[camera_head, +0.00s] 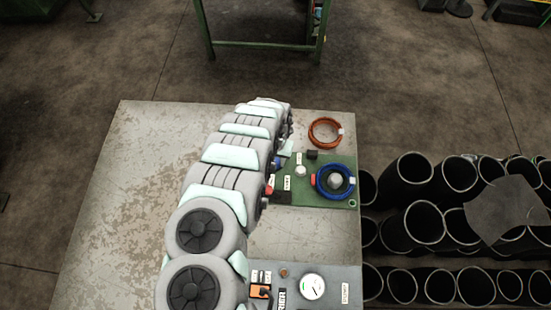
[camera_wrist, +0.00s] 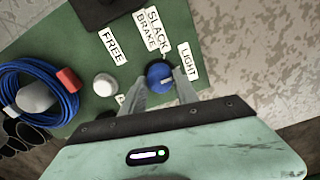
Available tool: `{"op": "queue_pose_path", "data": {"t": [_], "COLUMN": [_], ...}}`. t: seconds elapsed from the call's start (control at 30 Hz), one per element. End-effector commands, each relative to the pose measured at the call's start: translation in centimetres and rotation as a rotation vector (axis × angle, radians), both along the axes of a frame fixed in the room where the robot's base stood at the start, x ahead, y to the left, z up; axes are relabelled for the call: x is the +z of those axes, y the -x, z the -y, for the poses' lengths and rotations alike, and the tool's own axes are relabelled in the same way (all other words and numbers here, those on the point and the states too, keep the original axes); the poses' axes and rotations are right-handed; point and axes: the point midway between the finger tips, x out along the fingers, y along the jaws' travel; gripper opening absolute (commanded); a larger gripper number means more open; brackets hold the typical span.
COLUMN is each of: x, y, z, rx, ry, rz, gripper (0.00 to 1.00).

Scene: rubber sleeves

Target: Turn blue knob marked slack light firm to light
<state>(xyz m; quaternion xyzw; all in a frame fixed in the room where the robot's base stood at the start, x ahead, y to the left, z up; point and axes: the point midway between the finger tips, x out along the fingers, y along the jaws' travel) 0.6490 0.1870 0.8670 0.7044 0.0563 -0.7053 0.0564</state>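The blue knob (camera_wrist: 160,75) is round and sits on a green panel, with a small pale mark on its near side. A label reading LIGHT (camera_wrist: 188,61) is to its right in the wrist view, and one reading SLACK with BRAKE (camera_wrist: 150,30) is above it. My gripper (camera_wrist: 160,82) has one finger on each side of the knob, very close to it. I cannot tell whether the fingers touch it. A part of the knob shows beside my arm in the head view (camera_head: 277,163). A label for firm is not readable.
The green panel (camera_head: 325,197) also carries a white knob (camera_wrist: 104,85) near a FREE label (camera_wrist: 112,46), and a blue coil (camera_head: 335,181) with a red tag. An orange coil (camera_head: 325,132) lies behind. A gauge panel (camera_head: 335,272) is in front. Black sleeves (camera_head: 424,220) stand at right.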

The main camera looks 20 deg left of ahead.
Motion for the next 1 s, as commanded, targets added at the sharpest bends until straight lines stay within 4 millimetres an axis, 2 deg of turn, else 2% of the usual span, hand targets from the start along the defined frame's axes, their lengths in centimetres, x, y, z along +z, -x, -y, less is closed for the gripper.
{"op": "queue_pose_path", "data": {"t": [0.03, 0.23, 0.57, 0.83, 1.0], "x": [0.0, 0.0, 0.2, 2.9, 5.5], "y": [0.0, 0.0, 0.0, -0.1, 0.0], "z": [0.0, 0.0, 0.0, -0.1, -0.1], "rx": [0.000, 0.001, 0.000, -0.001, 0.000], "ry": [0.000, 0.000, 0.000, -0.003, -0.003], "rz": [0.000, 0.001, 0.001, 0.001, 0.000], "gripper": [0.41, 0.57, 0.58, 0.58, 0.58]}}
